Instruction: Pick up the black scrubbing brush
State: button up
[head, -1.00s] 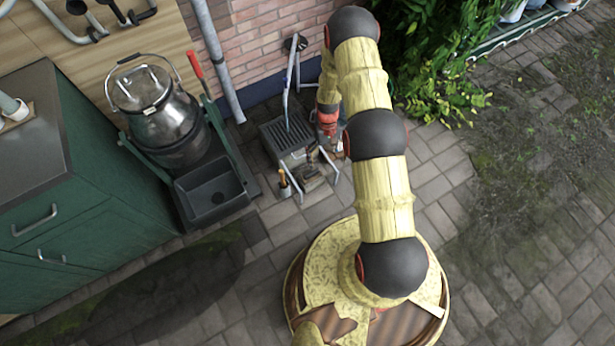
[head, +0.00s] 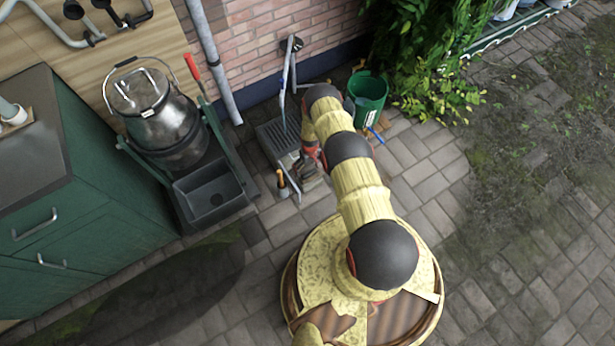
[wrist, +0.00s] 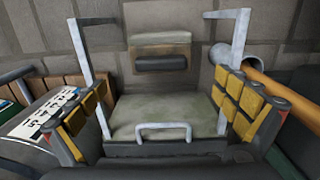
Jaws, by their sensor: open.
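In the wrist view, a small block with a beige top and a dark front strip (wrist: 160,64), possibly the black scrubbing brush, lies beyond my fingertips against the paving. My gripper (wrist: 162,88) is open, with its yellow-padded fingers apart at left and right and nothing held between them. A worn grey-green surface with a pale metal handle (wrist: 163,130) shows between the fingers, nearer than the block. In the head view my gripper (head: 308,166) is low over the front of the grated metal stand (head: 275,141); I cannot make out the brush there.
Pale metal uprights rise close to both fingers. An orange wooden handle (wrist: 279,84) in a metal holder (wrist: 230,56) is just right of my gripper. A green bucket (head: 370,90) stands behind my arm. A metal churn (head: 160,115) and black basin (head: 211,193) stand left. Paving at right is clear.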

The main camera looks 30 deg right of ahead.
aim_at(310, 173)
notch_tip(310, 173, down, 8)
jog(key=b, duration=0.4)
jog(key=shift+r, duration=0.15)
jog(key=c, duration=0.3)
jog(key=c, duration=1.4)
jog(key=shift+r, duration=0.15)
